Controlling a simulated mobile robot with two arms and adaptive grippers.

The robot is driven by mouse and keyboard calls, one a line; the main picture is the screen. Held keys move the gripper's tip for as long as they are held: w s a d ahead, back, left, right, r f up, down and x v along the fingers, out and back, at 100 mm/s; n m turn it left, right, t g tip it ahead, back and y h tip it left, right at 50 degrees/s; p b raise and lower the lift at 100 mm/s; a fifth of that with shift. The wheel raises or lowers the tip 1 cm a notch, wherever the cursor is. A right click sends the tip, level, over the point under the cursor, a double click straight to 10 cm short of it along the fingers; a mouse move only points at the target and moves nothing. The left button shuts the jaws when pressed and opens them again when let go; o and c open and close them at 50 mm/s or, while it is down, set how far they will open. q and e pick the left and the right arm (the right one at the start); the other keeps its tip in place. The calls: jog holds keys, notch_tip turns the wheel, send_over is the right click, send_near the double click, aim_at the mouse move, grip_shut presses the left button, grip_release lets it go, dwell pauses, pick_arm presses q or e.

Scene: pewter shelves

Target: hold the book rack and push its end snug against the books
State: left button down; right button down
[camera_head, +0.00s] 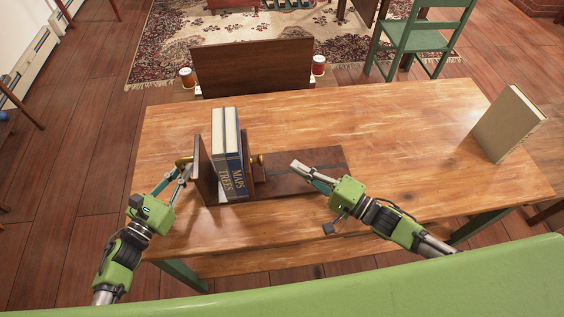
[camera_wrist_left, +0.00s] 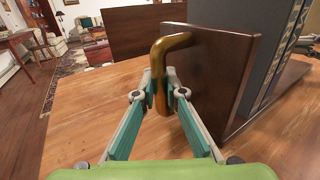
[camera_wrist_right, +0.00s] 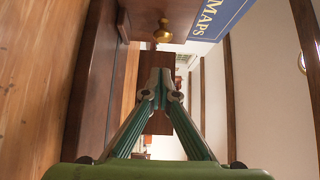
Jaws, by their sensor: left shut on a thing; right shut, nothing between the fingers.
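The dark wooden book rack (camera_head: 320,162) stands on the table with its base running right. Two upright books, TREES (camera_head: 220,170) and MAPS (camera_head: 238,175), stand between its left end panel (camera_head: 199,170) and its sliding end (camera_head: 257,180). My left gripper (camera_head: 186,170) is shut on the brass handle (camera_wrist_left: 161,75) of the left panel. The sliding end carries a brass knob (camera_wrist_right: 162,32). My right gripper (camera_head: 296,164) is shut and empty above the base, right of the knob and apart from it. I cannot tell whether the sliding end touches MAPS.
A tan book (camera_head: 508,125) stands alone at the table's right end. The table (camera_head: 400,115) between it and the rack is clear. Beyond the table's far edge are a dark wooden panel (camera_head: 253,68) with jars beside it, and a green chair (camera_head: 415,45).

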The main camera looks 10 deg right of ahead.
pick_arm(q)
jog(key=shift+s+d+f, duration=0.1)
pick_arm(e)
jog(key=v, duration=0.7)
jog(key=shift+w+d+r, duration=0.1)
jog(key=shift+w, duration=0.05)
jog(key=x, duration=1)
jog(key=a, duration=0.3)
jog(key=shift+a, duration=0.55)
pick_arm(q)
jog(key=shift+d, duration=0.1)
pick_arm(e)
jog(key=a, duration=0.4)
jog(key=shift+a, duration=0.4)
